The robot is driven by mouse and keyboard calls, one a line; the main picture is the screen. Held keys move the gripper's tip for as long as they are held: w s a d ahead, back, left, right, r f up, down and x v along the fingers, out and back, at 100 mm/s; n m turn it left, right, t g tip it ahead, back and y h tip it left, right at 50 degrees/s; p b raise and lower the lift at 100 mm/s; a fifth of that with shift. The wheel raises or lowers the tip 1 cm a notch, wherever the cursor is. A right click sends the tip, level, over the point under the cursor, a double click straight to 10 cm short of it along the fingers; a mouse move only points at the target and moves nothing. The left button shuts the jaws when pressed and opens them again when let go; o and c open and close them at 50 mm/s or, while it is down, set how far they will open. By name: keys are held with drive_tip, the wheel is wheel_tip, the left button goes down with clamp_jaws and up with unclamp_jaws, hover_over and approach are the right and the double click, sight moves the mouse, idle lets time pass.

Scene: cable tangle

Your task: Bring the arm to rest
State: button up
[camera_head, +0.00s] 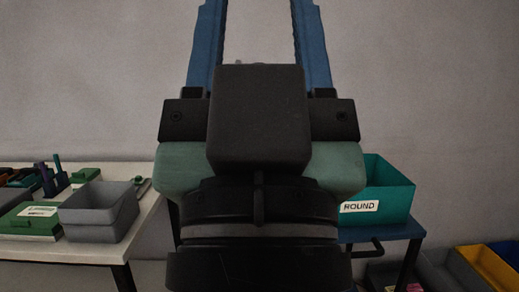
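My gripper (258,28) is raised close in front of the head camera, in the middle of the view. Its two blue fingers point up and stand wide apart, with only the grey wall seen between them. The fingertips are cut off by the top edge of the picture. The gripper is open, and nothing shows between the visible parts of the fingers. The black wrist and the pale green gripper body hide the middle of the scene behind.
A white table (75,253) at left holds a grey bin (99,212), green boxes (30,221) and other items. A teal bin (386,190) labelled ROUND stands on a blue cart (400,231) at right. Yellow (488,267) and grey bins sit low at far right.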

wheel_tip(320, 180, up, 25)
drive_tip(key=p, duration=2.3)
drive_tip(key=shift+r, duration=0.2)
